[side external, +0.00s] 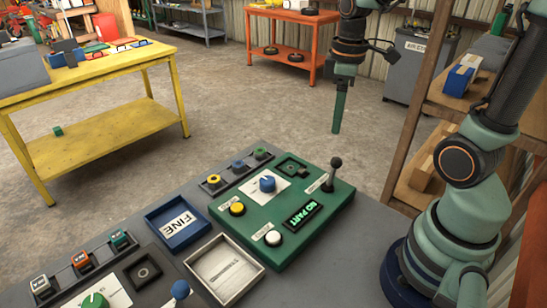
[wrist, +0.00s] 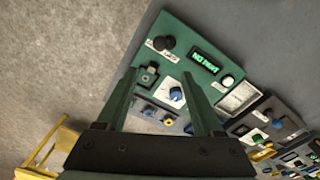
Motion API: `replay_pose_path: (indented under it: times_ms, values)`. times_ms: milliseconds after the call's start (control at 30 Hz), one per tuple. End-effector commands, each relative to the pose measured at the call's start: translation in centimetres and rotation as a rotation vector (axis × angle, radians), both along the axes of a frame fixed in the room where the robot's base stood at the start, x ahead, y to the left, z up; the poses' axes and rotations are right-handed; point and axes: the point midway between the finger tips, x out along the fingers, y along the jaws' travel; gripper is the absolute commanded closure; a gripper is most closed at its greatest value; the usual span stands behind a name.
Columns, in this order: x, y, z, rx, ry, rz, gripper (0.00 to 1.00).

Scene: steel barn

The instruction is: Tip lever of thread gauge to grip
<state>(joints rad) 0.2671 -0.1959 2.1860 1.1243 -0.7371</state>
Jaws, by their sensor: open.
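The green gauge panel (side external: 290,240) lies on the grey bench and carries a lever (side external: 331,175) with a black ball knob, standing nearly upright at its far right corner. A small label sits beside the lever; its text is too small to read. The panel's display (side external: 303,215) reads NO PART in green. The dark square socket (side external: 291,167) on the panel looks empty. My gripper (side external: 337,128) hangs above and beyond the panel, open and empty, touching nothing. In the wrist view, my gripper (wrist: 160,78) has its fingers apart, with the lever (wrist: 161,43) beyond them.
The panel also has a blue dial (side external: 267,184), a yellow button (side external: 237,208) and a white button (side external: 274,239). A rack (side external: 238,170) of ringed parts, a blue FINE tray (side external: 151,218) and a grey tray (side external: 258,268) border it. A wooden shelf (side external: 405,150) stands right.

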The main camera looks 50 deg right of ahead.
Motion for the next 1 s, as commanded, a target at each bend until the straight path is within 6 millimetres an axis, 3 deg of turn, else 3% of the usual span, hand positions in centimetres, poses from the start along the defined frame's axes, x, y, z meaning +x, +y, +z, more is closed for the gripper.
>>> replay_pose_path:
  times_ms: [133,367,800,1000]
  values:
    - [-0.1,-1.5,-1.1,0.026,0.079,0.081,0.31]
    - [-0.3,-1.8,-2.4,0.037,0.104,0.115,0.31]
    - [-0.8,-1.1,-10.2,0.036,0.105,0.114,0.31]
    - [-0.9,-0.9,-12.6,0.034,0.103,0.114,0.31]
